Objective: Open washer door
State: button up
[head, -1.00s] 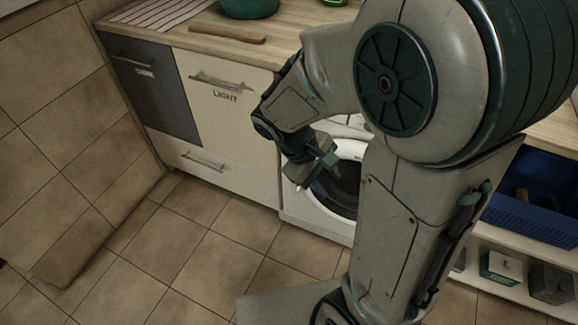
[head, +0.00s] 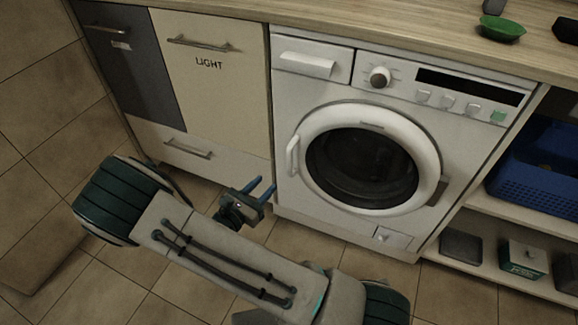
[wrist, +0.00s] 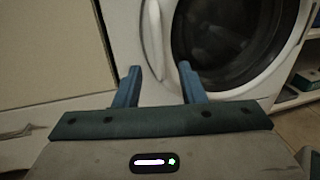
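The white washer (head: 405,118) stands under the counter with its round door (head: 362,165) closed. The door handle (head: 292,156) is a white vertical grip on the left side of the door ring. My gripper (head: 262,187) is low and to the left of the handle, in front of the cabinet edge, with its two blue fingers apart and empty. In the wrist view my gripper (wrist: 158,75) points at the washer front. The handle (wrist: 153,38) shows just beyond and between the fingertips, apart from them. The dark door glass (wrist: 222,45) is to the right.
A cream cabinet door (head: 212,85) marked LIGHT and a dark cabinet door (head: 130,70) are left of the washer. A blue basket (head: 540,170) and small boxes (head: 524,258) sit on shelves at right. A green bowl (head: 502,30) stands on the counter.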

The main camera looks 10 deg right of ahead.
aim_at(288, 160)
jog(key=b+x, duration=0.3)
jog(key=x, duration=0.9)
jog(key=shift+w+f, duration=0.15)
jog(key=shift+w, duration=0.05)
jog(key=shift+x, duration=0.75)
jog(key=shift+c, duration=0.4)
grip_shut()
